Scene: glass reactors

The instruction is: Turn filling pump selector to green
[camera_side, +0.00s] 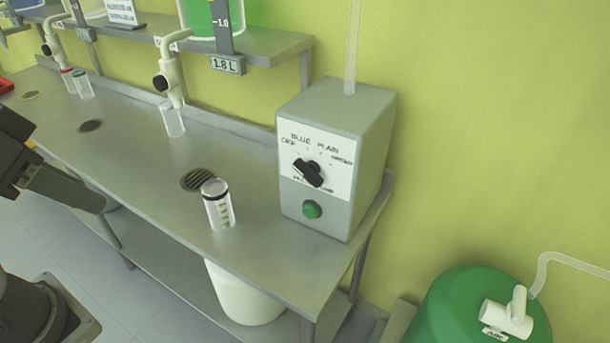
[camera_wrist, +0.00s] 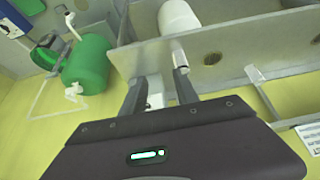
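The filling pump box (camera_side: 335,112) is grey and stands on the right end of the steel bench. Its white front plate carries a black selector knob (camera_side: 309,173) and labels reading OFF, BLUE, PLAIN and, at the right, GREEN (camera_side: 342,160). The knob lies slanted from upper left to lower right, its upper-left end towards OFF; which end is the pointer is unclear. A green button (camera_side: 312,209) sits below it. My gripper (camera_wrist: 158,74) is open in the wrist view, its two fingers apart with nothing visibly held. My dark arm shows at the left of the side view, away from the box.
A clear capped vial (camera_side: 218,204) stands on the bench before the box, near a drain (camera_side: 198,180). Taps and more vials line the bench leftward. A white bucket (camera_side: 243,292) is below. A green tank (camera_side: 470,310) stands at lower right, also in the wrist view (camera_wrist: 87,62).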

